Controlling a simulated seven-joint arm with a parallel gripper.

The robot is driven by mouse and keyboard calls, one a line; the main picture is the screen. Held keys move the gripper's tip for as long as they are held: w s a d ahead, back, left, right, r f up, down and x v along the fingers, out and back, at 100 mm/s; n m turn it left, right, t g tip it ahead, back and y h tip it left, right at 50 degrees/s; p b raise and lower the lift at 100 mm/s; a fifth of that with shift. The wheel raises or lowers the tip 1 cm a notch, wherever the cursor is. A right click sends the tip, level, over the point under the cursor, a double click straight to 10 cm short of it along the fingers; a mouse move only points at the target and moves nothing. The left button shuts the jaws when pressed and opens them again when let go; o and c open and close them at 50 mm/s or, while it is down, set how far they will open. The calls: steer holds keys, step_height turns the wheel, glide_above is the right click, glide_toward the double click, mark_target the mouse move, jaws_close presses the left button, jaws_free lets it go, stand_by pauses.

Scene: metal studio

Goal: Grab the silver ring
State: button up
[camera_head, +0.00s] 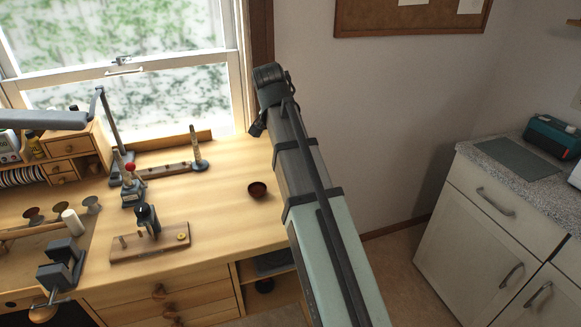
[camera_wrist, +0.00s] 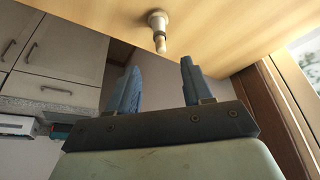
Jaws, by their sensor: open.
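I cannot make out a silver ring for certain in either view. A small yellowish ring-like piece (camera_head: 182,237) lies on a wooden board (camera_head: 150,246) on the bench. A tapered pale post (camera_head: 197,146) on a dark round base stands near the back of the bench. In the wrist view, a post with a round grey base (camera_wrist: 157,18) shows on the wooden surface, beyond my fingertips; it may be the same one. My gripper (camera_wrist: 158,75) is open, with its two blue fingers apart and nothing between them. In the head view its fingers are not clear.
A small dark red bowl (camera_head: 257,190) sits on the bench (camera_head: 225,215) left of my arm. A vise (camera_head: 62,265), small stands and a drawer box (camera_head: 70,155) crowd the left side. A white cabinet (camera_head: 490,215) stands at right. The bench around the bowl is clear.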

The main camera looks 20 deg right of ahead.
steer(key=x, duration=0.5)
steer(key=shift+x, duration=2.6)
steer(key=shift+a, duration=0.2)
steer(key=shift+c, duration=0.3)
jaws_close()
